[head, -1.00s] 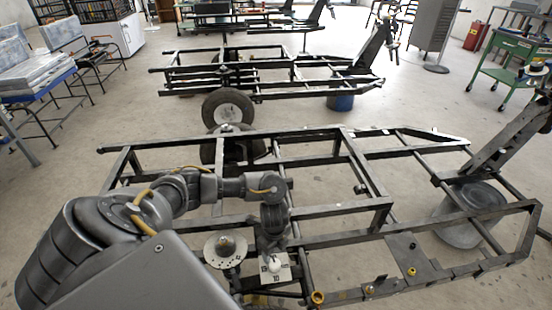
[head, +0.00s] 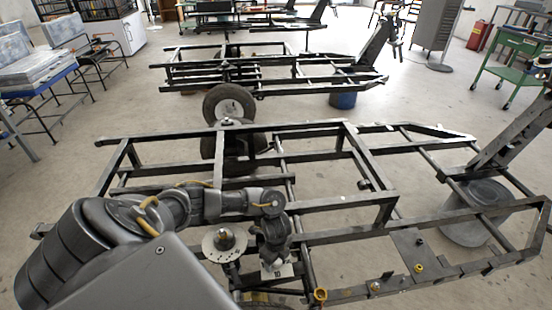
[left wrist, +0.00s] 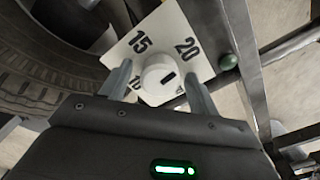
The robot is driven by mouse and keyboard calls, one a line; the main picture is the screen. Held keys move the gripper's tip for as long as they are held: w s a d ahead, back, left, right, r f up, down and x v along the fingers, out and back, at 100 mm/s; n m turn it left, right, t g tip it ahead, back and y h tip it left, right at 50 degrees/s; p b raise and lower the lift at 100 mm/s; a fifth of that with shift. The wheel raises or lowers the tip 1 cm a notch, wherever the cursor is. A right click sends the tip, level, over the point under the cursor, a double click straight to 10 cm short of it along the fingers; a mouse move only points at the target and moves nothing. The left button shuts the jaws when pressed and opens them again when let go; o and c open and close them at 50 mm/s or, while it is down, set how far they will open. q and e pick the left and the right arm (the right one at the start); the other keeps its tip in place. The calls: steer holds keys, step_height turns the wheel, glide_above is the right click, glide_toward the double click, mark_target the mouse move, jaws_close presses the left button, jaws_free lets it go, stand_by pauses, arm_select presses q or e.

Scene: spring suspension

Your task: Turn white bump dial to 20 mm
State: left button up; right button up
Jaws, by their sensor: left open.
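The white bump dial (left wrist: 158,77) is a round white knob with a short black mark on its right side. It sits on a white square plate (left wrist: 150,32) with black numbers 10, 15 and 20; the 20 is at upper right in the left wrist view. I cannot tell exactly which number the mark points to. My left gripper (left wrist: 158,85) is open, one finger on each side of the knob; contact is unclear. In the head view my left gripper (head: 273,263) hides most of the knob, and part of the plate (head: 284,271) shows below it. My right gripper is not in view.
A dark green ball (left wrist: 229,62) is right of the plate, by a metal bar (left wrist: 243,50). A tyre (left wrist: 45,65) lies close on the left. A round metal disc (head: 212,246) stands left of the gripper. Dark chassis frame bars (head: 335,235) surround the area.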

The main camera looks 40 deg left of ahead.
arm_select(q)
steer(key=c, duration=1)
steer(key=shift+m, duration=0.6)
steer(key=o, duration=1)
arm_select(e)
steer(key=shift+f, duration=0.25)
